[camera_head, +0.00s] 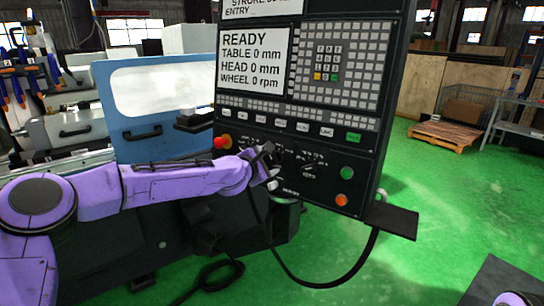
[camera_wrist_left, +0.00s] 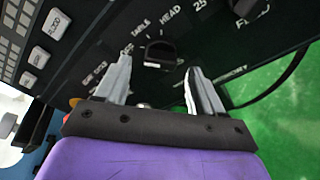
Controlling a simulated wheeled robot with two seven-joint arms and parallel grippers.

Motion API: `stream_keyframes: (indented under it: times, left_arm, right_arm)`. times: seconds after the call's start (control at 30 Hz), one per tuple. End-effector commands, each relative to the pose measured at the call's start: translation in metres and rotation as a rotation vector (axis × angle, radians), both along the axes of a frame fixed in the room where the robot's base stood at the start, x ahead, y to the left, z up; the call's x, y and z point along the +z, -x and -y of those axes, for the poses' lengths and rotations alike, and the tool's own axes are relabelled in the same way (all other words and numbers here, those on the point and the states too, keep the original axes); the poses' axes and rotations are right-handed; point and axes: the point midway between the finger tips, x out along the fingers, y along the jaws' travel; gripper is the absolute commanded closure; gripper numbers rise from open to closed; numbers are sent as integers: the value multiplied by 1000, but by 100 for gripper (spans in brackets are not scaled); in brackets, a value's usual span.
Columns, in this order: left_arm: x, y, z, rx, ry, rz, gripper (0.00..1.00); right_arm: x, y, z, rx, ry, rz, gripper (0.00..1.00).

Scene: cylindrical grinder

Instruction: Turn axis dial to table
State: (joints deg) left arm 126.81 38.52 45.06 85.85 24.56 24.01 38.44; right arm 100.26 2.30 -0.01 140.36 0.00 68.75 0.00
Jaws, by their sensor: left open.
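The axis dial (camera_wrist_left: 160,54) is a black knob on the dark control panel (camera_head: 367,128), with TABLE and HEAD printed beside it in the left wrist view. Its pointer setting is too unclear to tell. My left gripper (camera_head: 272,166) is at the lower part of the panel and partly covers the controls there. In the left wrist view my left gripper (camera_wrist_left: 160,72) is open, with one finger on each side of the dial and gaps between. In the head view I cannot make out the dial clearly. My right gripper is out of view.
The screen (camera_head: 254,60) reads READY, TABLE 0 mm, HEAD 0 mm, WHEEL 0 rpm. A red button (camera_head: 222,142) is left of my gripper; green (camera_head: 347,172) and orange (camera_head: 341,200) buttons are right. A shelf (camera_head: 392,220) juts out below. Green floor lies right.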

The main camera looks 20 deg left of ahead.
Motion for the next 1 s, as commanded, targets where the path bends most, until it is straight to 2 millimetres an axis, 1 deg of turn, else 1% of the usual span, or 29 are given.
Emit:
stream_keyframes:
  times: [0.03,0.1,0.2,0.3,0.5,0.53,0.57,0.6,0.67,0.7,1.0]
  left_arm:
    - [-2,-9,3,-1,-2,-3,31]
    - [-3,-20,4,0,-2,-1,31]
    - [-7,-29,6,-1,-2,0,31]
    - [-9,-32,7,-1,-3,0,31]
    - [-10,-32,7,-1,-3,0,31]
    - [-10,-32,7,-1,-3,0,38]
    - [-10,-32,7,-1,-3,0,48]
    - [-10,-32,7,-1,-3,0,61]
    - [-10,-32,7,-1,-3,0,80]
    - [-10,-32,7,-1,-3,0,86]
    - [-11,-32,7,-8,-33,8,86]
  right_arm:
    - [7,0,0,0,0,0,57]
    - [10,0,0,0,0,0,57]
    - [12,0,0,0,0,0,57]
    - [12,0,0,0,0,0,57]
    - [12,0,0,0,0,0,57]
    - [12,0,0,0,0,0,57]
    - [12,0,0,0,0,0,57]
    - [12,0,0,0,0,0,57]
    - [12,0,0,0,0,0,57]
    - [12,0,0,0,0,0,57]
    - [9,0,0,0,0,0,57]
